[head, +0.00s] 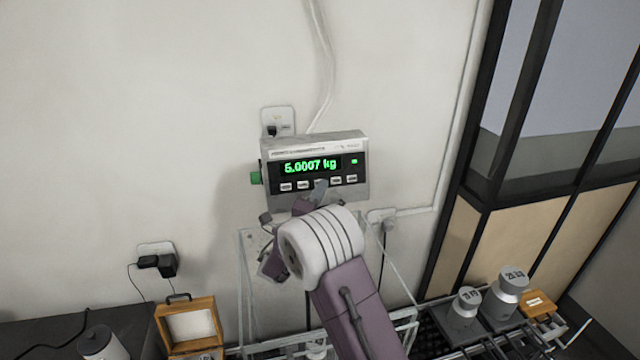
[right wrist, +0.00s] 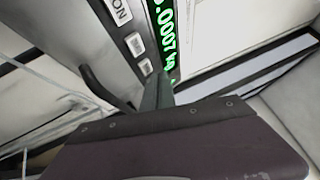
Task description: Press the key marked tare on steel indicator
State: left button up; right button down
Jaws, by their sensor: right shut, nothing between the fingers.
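The steel indicator (head: 362,186) is mounted on the wall in the middle of the head view. Its green display reads 5.0007 kg, with a row of several light keys below it. My right gripper (head: 320,185) is shut and empty, its tip at the key row and covering part of it. In the right wrist view the shut fingertips (right wrist: 158,82) lie close over the indicator's face (right wrist: 128,22), beside the keys and the green digits. One key there ends in "ON". I cannot read a tare mark, nor tell whether the tip touches a key. My left gripper is not in view.
A clear-walled enclosure (head: 243,262) stands below the indicator, behind my right arm. Metal weights (head: 508,290) stand at the lower right. An open wooden box (head: 213,306) is at the lower left. A socket with a black plug (head: 160,262) is on the wall; the wall to the left is otherwise clear.

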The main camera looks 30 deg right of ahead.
jog(key=shift+w+d+f, duration=0.15)
jog(key=shift+w, duration=0.25)
jog(key=shift+w, duration=0.3)
dwell(0.6)
jog(key=shift+s, duration=0.7)
jog(key=shift+s+a+r, duration=0.1)
jog(key=shift+a+r, duration=0.1)
jog(key=s, duration=0.1)
jog(key=s+r, duration=0.1)
jog(key=s, duration=0.1)
jog(key=s+a+p, duration=0.1)
jog(key=shift+s+r, duration=0.15)
jog(key=shift+s, duration=0.1)
